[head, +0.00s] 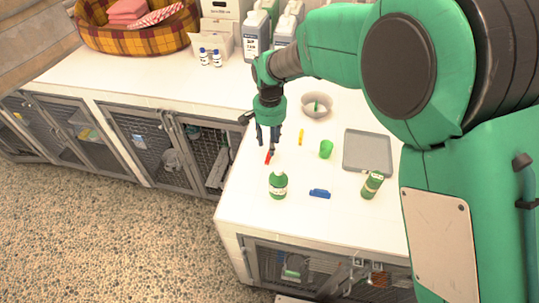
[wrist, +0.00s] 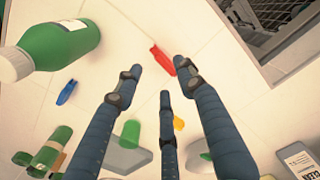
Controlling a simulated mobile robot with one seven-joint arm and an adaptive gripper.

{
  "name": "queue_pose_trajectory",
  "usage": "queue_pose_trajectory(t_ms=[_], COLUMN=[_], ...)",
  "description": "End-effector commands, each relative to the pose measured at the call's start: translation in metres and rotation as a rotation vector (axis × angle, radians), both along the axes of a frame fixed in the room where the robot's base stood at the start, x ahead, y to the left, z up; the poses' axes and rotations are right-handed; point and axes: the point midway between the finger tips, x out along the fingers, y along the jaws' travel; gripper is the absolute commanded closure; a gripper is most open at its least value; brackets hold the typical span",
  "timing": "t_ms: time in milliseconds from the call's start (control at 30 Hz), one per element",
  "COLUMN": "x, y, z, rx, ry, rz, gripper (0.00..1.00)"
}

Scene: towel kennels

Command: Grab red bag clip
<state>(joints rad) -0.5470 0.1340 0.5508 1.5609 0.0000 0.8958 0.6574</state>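The red bag clip (head: 268,157) lies on the white counter near its left edge in the head view. My gripper (head: 267,144) points down above the counter close to the clip. In the wrist view its dark blue fingers (wrist: 160,78) are spread apart, with nothing between them. One fingertip appears very near the clip's right end; I cannot tell whether it touches.
A green bottle (head: 278,186) and a blue clip (head: 320,193) stand and lie in front. A green cup (head: 326,149), yellow clip (head: 301,137), grey tray (head: 367,150), green container (head: 372,186) and bowl (head: 316,108) are to the right. The counter's edge is close on the left.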

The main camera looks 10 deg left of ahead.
Motion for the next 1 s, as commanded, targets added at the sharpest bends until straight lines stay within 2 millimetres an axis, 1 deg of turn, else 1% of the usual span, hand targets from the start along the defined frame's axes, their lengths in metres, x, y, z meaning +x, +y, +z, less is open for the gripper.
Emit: queue_pose_trajectory(t_ms=[167, 500, 600, 800, 1000], x=[0.000, -0.001, 0.000, 0.000, 0.000], y=[0.000, -0.001, 0.000, 0.000, 0.000], z=[-0.015, -0.055, -0.064, -0.072, -0.072], rx=[-0.001, -0.001, 0.000, 0.000, 0.000], ry=[0.001, 0.002, 0.000, 0.000, 0.000], rz=[0.000, 0.000, 0.000, 0.000, 0.000], gripper=[0.61, 0.61, 0.61, 0.61, 0.61])
